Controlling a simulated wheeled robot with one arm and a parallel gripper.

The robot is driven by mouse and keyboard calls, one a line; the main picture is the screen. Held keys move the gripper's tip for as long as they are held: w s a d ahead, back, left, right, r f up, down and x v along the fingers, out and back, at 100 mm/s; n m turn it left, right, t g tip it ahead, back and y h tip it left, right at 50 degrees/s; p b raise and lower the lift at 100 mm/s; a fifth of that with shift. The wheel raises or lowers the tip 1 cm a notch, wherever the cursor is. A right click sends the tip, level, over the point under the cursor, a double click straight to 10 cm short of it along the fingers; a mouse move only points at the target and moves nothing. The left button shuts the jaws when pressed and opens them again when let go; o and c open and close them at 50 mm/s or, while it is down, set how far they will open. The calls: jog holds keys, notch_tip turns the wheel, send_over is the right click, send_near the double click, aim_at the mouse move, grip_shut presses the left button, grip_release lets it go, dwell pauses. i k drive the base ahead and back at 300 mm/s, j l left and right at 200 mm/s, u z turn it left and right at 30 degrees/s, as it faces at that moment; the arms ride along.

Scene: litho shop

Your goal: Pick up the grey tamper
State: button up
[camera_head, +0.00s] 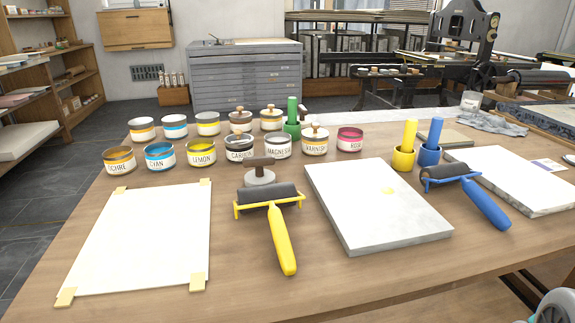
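The grey tamper (259,178) stands upright on the wooden table. It has a flat, pale grey round base and a short, dark brown crosswise handle. It is just behind the black roller of the yellow-handled brayer (282,238), which hides a little of the base's front edge. The jar labelled CARMIN or similar (240,148) is close behind it. My gripper is not in view.
Several labelled ink jars (202,153) stand in rows behind the tamper. A taped paper sheet (150,240) lies to the left, and a pale stone slab (375,205) to the right. A blue-handled brayer (485,203) lies farther right. Bare table (240,285) shows in front.

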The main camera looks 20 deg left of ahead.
aim_at(260, 176)
jog(key=u, duration=1.4)
jog(key=k+j+z, duration=0.1)
jog(key=z, duration=0.15)
jog(key=k, duration=0.1)
